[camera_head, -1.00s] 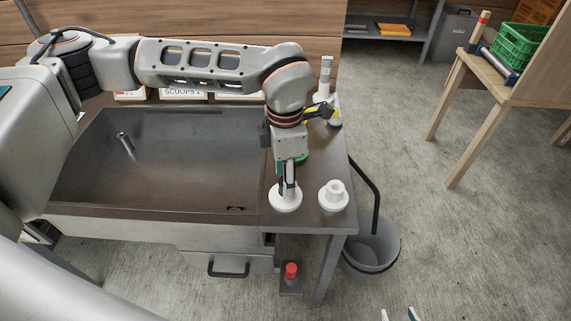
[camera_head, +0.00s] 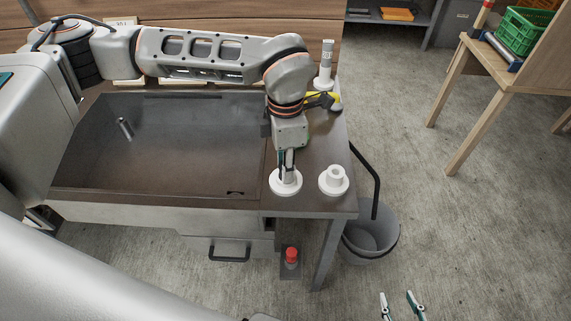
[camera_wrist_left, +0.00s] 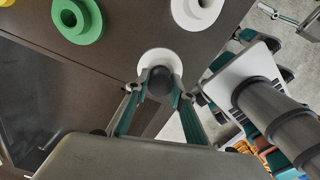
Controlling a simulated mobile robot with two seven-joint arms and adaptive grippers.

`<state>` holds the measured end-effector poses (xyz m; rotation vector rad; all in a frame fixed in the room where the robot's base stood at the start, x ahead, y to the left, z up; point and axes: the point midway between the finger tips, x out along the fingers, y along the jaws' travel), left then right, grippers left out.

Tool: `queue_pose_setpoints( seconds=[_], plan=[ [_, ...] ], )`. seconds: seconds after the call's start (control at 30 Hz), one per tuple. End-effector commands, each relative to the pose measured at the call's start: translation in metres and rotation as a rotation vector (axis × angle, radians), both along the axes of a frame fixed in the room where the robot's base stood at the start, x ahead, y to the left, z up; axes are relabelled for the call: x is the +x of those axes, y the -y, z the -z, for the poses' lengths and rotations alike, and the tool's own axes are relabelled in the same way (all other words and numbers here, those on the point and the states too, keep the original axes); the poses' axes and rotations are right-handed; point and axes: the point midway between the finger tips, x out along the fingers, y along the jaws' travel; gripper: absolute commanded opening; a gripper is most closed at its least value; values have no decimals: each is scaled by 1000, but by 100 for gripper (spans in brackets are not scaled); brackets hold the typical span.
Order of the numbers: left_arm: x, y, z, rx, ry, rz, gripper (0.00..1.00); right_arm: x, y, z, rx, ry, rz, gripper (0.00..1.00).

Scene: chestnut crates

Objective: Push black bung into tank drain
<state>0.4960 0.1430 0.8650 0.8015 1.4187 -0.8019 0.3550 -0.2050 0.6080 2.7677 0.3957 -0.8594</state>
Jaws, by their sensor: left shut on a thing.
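The black bung (camera_wrist_left: 160,81) shows as a dark round knob between my left gripper's fingers in the left wrist view. My left gripper (camera_wrist_left: 160,92) is shut on it, directly over a white round base (camera_wrist_left: 150,58). In the head view my left gripper (camera_head: 287,172) points down at that white base (camera_head: 285,188) on the ledge right of the tank. Whether the bung touches the base is unclear. The grey tank (camera_head: 190,150) is open and looks empty apart from a short upright pipe (camera_head: 125,127). I cannot make out its drain for certain. My right gripper (camera_head: 402,306) is open and empty over the floor.
A second white flanged piece (camera_head: 334,181) stands right of my left gripper. A green flanged piece (camera_wrist_left: 77,20) is nearby. A grey bucket (camera_head: 370,238) stands on the floor beside the ledge. A red-capped item (camera_head: 291,256) sits below the ledge front. A wooden table (camera_head: 490,75) is at right.

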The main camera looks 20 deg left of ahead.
Motion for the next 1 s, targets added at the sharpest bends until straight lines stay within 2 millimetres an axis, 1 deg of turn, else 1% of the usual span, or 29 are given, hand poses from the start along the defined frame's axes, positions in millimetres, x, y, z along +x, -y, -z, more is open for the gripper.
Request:
queue_pose_setpoints(
  seconds=[0.7, 1.0],
  plan=[
    [0, 0, -11, 1, 1, 0, 0, 5, 0, -12, 0, 13, 1, 40],
    [0, 0, -12, 0, 0, 0, 0, 5, 0, -14, 0, 14, 0, 40]
  ],
)
